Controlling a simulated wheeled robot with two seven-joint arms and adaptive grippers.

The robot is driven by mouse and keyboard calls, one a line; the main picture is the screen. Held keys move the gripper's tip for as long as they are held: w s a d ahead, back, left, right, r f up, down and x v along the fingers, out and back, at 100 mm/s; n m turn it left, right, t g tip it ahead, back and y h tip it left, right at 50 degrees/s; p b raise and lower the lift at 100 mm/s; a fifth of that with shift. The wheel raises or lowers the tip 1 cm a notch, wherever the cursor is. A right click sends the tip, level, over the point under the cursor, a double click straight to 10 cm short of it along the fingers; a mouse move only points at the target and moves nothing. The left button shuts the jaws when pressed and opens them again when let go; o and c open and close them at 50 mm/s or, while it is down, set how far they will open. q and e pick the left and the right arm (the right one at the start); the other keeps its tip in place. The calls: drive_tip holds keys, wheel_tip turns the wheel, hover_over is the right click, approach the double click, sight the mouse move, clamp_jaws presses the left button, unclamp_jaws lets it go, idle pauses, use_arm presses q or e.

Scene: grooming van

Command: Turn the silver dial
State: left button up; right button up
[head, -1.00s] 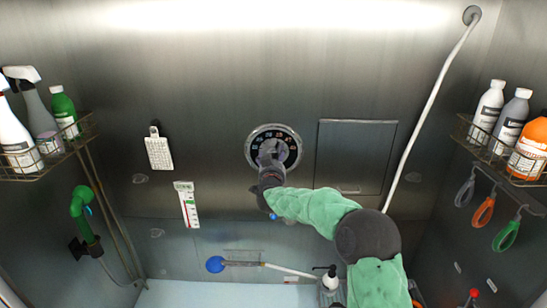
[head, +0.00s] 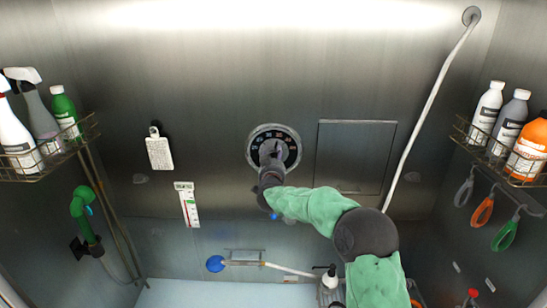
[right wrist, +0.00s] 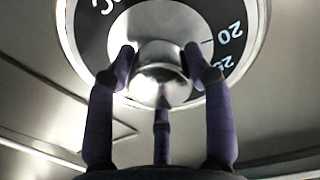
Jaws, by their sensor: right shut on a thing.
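The silver dial is a round knob (right wrist: 160,75) in the middle of a black scale ring with white numbers and a silver rim (head: 273,130) on the back wall. In the right wrist view the numbers 20 and 25 show at the right of the ring. My right gripper (head: 271,158) reaches the dial from below, and its purple fingers (right wrist: 162,72) are shut around the knob. In the head view the gripper hides the knob's lower part. My left gripper is in neither view.
A square panel (head: 356,157) is set in the wall right of the dial. A white hose (head: 424,108) hangs farther right. A white tag (head: 159,153) and a thermometer strip (head: 188,205) are on the left. Wire shelves with bottles flank both sides.

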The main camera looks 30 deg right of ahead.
drive_tip(key=shift+f, duration=0.3)
drive_tip(key=o, duration=1.2)
drive_tip(key=shift+r, duration=0.1)
drive_tip(key=shift+s+a, duration=0.1)
drive_tip(key=shift+s, duration=0.05)
drive_tip(key=v, duration=1.1)
drive_tip(key=shift+s+a, duration=0.15)
drive_tip(key=shift+s, duration=0.15)
